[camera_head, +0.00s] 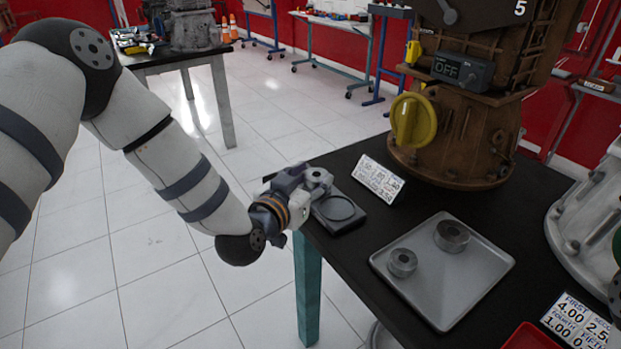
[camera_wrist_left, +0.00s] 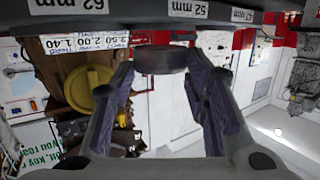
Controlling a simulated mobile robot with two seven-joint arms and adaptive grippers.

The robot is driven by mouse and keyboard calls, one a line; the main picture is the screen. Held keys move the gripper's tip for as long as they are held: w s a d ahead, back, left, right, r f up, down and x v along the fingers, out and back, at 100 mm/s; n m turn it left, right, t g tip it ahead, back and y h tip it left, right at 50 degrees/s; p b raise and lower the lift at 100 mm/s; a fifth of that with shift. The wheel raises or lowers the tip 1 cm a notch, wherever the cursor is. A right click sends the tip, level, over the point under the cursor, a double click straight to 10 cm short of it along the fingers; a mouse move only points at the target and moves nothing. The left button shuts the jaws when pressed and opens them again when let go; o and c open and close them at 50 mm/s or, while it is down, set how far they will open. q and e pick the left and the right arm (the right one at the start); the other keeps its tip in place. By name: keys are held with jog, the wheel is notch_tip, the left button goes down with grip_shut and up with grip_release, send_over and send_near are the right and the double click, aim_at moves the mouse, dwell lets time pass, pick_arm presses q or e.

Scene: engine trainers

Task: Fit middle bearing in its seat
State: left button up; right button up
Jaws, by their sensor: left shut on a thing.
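My left gripper (camera_head: 300,190) is shut on a grey metal bearing (camera_head: 317,176), at the table's left edge. In the left wrist view the bearing (camera_wrist_left: 160,60) sits between the two fingertips. A black seat block (camera_head: 352,222) lies right beside and partly behind the gripper, with one round seat showing; its other seats are hidden. The wrist view shows a dark edge (camera_wrist_left: 120,14) labelled 62, 52 and 47 mm. I cannot tell whether the bearing touches the block. A larger bearing (camera_head: 452,236) and a smaller one (camera_head: 402,262) lie on the grey tray (camera_head: 450,300). My right gripper is not in view.
A label card (camera_head: 379,179) stands behind the block. A brown engine trainer with a yellow knob (camera_head: 413,119) stands at the back of the black table (camera_head: 335,250). A red bin (camera_head: 532,338) and another card (camera_head: 577,322) are at front right.

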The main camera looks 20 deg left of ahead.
pick_arm(q)
jog(key=shift+r, duration=0.15)
jog(key=shift+s+f, duration=0.1)
jog(key=shift+f, duration=1.1)
jog(key=o, duration=1.3)
jog(key=shift+f, duration=0.1)
jog(key=shift+o, duration=0.3)
jog(key=shift+f, duration=0.1)
jog(key=shift+s+f, duration=0.15)
jog(key=r+v, duration=0.1)
jog(key=v, duration=1)
jog(key=shift+s, duration=0.2)
jog(key=shift+r, duration=0.15)
